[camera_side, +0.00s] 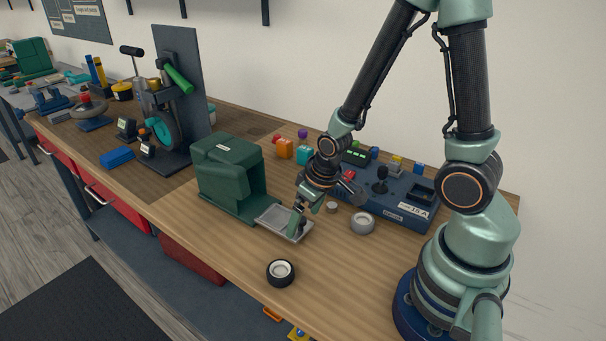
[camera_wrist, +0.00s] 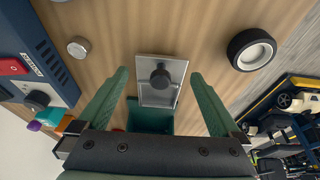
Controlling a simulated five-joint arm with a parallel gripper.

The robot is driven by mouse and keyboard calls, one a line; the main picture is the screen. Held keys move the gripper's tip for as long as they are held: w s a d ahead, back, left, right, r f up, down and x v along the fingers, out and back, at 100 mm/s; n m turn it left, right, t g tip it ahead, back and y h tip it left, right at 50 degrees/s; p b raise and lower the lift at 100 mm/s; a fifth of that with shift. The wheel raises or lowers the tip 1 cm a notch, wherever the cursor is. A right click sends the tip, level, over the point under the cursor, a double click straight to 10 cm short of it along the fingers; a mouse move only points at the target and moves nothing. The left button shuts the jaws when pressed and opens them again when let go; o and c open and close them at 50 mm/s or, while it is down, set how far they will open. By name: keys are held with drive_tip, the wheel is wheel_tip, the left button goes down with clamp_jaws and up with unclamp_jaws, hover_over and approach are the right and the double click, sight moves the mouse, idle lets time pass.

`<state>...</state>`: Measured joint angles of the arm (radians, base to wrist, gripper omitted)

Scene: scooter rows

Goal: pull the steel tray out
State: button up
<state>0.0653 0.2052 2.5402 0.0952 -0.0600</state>
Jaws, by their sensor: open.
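The steel tray (camera_side: 278,218) sticks out of the front of the green housing (camera_side: 226,172) on the wooden bench. In the wrist view the tray (camera_wrist: 150,62) lies ahead between my fingers, with a dark round knob (camera_wrist: 161,78) on it. The green housing (camera_wrist: 150,116) shows partly behind the tray, mostly hidden by my gripper. My gripper (camera_side: 298,218) is over the tray's outer end in the side view. In the wrist view my gripper (camera_wrist: 160,75) is open, with one finger on each side of the tray and knob. I cannot tell whether either finger touches the tray.
A black wheel with a white hub (camera_side: 281,272) stands near the bench's front edge. A grey ring (camera_side: 362,222) and a small round piece (camera_side: 332,207) lie right of the tray. A blue control box (camera_side: 395,200) stands behind them. Bare wood lies between wheel and tray.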

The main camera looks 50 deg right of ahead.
drive_tip(key=shift+r, duration=0.1)
drive_tip(key=shift+r, duration=2.9)
drive_tip(key=shift+r, duration=0.2)
drive_tip(key=s+a+r+t, duration=0.2)
drive_tip(key=s+r, duration=0.1)
drive_tip(key=r, duration=1.2)
drive_tip(key=shift+s, duration=0.15)
